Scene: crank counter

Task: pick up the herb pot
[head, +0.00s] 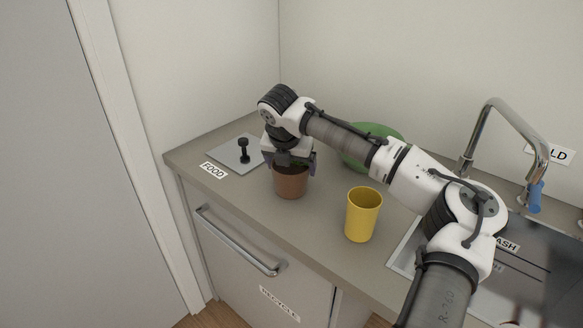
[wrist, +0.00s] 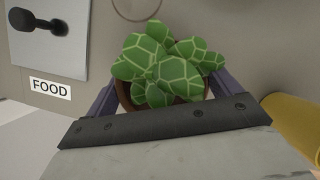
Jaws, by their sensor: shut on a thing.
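The herb pot (head: 290,183) is a brown terracotta pot standing on the counter, or very close to it; I cannot tell which. Its green patterned plant (wrist: 166,62) fills the middle of the wrist view. My gripper (head: 290,168) reaches down over the pot from above. In the wrist view its two fingers (wrist: 160,92) sit on either side of the rim, shut on the pot. The plant is mostly hidden by my gripper in the head view.
A yellow cup (head: 362,214) stands right of the pot. A green bowl (head: 366,138) is behind my arm. A grey plate with a black crank (head: 243,150) lies left, by the FOOD label (head: 213,170). The sink and faucet (head: 520,130) are at right.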

